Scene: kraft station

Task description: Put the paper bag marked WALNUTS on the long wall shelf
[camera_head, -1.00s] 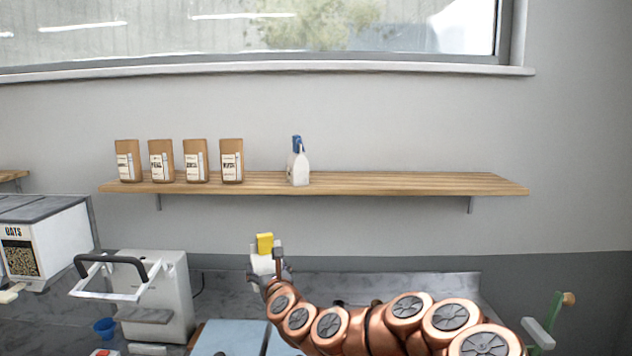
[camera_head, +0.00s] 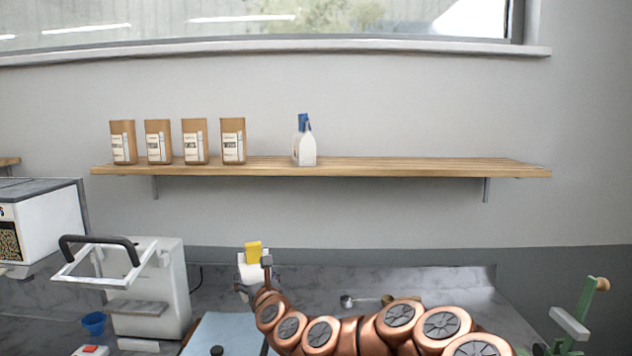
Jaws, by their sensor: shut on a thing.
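The long wooden wall shelf (camera_head: 420,168) runs across the wall. Several brown paper bags with white labels stand upright in a row at its left; the rightmost bag (camera_head: 233,142) is one of them. Their labels are too small to read, so I cannot tell which says WALNUTS. My gripper (camera_head: 253,264) is below the shelf, in front of the wall, and shut on a white thing with a yellow top (camera_head: 253,251). My own arm partly hides this held thing, and I see no brown bag in the gripper.
A white spray bottle with a blue head (camera_head: 304,142) stands on the shelf right of the bags. The shelf is clear right of it. A white machine with a black handle (camera_head: 152,290) stands on the counter at left. A blue cup (camera_head: 94,323) is beside it.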

